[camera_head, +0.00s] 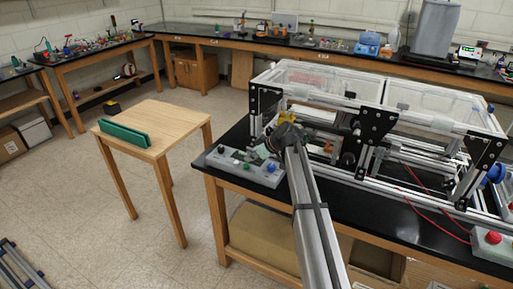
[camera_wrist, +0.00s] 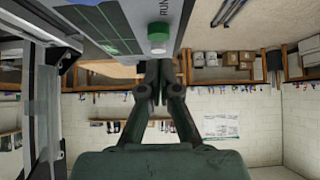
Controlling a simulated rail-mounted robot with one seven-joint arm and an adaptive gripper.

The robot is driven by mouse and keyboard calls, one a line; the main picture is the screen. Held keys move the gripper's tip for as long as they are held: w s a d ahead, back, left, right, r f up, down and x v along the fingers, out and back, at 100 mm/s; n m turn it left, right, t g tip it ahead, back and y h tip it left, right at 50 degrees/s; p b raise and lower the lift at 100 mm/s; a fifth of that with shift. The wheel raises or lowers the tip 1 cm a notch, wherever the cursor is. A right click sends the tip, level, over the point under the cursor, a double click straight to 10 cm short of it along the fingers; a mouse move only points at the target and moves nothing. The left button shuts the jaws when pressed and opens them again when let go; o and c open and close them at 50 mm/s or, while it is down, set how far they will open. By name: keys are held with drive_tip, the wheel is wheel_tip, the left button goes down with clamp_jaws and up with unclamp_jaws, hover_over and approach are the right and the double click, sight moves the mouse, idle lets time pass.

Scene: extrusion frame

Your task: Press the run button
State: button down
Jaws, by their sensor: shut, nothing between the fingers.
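The run button (camera_wrist: 158,36) is a round green cap with a pale rim, next to the printed letters RUN in the wrist view. It sits on a grey control box (camera_head: 238,168), which lies on the black bench top in the head view and carries several buttons and knobs. My gripper (camera_wrist: 159,64) is shut and empty. In the wrist view its fingertips appear just below the button, close to it. I cannot tell whether they touch it. In the head view my wrist is above the right part of the box and hides some of it.
A large extrusion frame (camera_head: 375,120) with clear panels stands right beside the box.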

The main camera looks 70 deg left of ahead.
sight(246, 166)
drive_tip(key=shift+w+f+p, duration=0.1)
drive_tip(key=shift+f+p, duration=0.3)
drive_tip(key=shift+f, duration=0.9)
